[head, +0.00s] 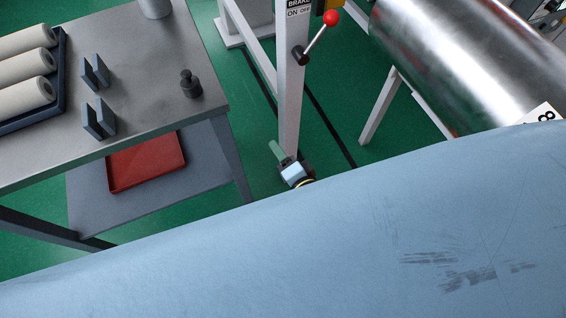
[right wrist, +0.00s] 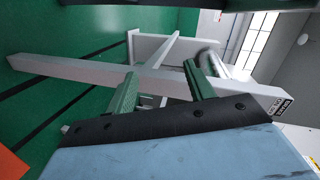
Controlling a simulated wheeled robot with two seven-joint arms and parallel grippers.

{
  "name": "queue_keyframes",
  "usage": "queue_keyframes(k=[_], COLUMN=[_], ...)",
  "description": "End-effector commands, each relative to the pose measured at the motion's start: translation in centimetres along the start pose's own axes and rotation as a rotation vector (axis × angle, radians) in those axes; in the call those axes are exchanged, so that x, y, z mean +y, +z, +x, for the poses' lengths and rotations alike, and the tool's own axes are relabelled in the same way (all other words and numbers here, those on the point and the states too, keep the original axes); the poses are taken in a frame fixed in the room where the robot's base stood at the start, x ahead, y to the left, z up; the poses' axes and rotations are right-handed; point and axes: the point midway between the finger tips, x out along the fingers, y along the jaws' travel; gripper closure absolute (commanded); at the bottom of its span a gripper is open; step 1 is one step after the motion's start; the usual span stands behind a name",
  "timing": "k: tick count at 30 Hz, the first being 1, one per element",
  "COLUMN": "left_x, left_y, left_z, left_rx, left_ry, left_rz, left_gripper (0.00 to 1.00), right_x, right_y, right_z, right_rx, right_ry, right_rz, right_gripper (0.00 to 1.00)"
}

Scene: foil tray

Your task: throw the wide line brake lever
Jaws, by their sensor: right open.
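The brake lever (head: 318,36) is a short metal rod with a red ball knob (head: 331,17). It sits on a dark pivot on a white post (head: 290,105) and slants up to the right. A label reading BRAKE, ON, OFF (head: 298,8) is above the pivot. My right gripper (head: 280,155) is low by the post, well below the lever and apart from it. In the right wrist view its two green fingers (right wrist: 160,82) are spread and empty, with the post (right wrist: 225,88) crossing behind them. The lever is not clear there. My left gripper is out of view.
A large metal roll (head: 450,60) lies right of the post. A grey table (head: 150,75) at left holds rollers (head: 25,80), brackets and a black weight (head: 190,84); a red tray (head: 145,160) is on its lower shelf. My light-blue arm covers the bottom of the head view.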

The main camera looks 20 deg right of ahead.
Motion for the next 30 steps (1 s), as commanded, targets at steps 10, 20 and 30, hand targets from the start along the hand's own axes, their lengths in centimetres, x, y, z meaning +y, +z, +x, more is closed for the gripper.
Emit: queue_keyframes(k=[10,20,30], left_x=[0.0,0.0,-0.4], left_y=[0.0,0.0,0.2], left_z=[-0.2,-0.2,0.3], left_rx=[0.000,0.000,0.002], left_ry=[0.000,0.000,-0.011], left_rz=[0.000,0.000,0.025], left_gripper=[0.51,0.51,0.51], right_x=[2.6,2.7,4.7], right_y=[1.0,1.0,1.0], right_z=[-0.9,-0.9,-1.1], right_rx=[-0.061,-0.062,-0.095], right_ry=[0.054,0.054,0.100], right_rz=[-0.128,-0.129,-0.202], right_gripper=[0.47,0.47,0.47])
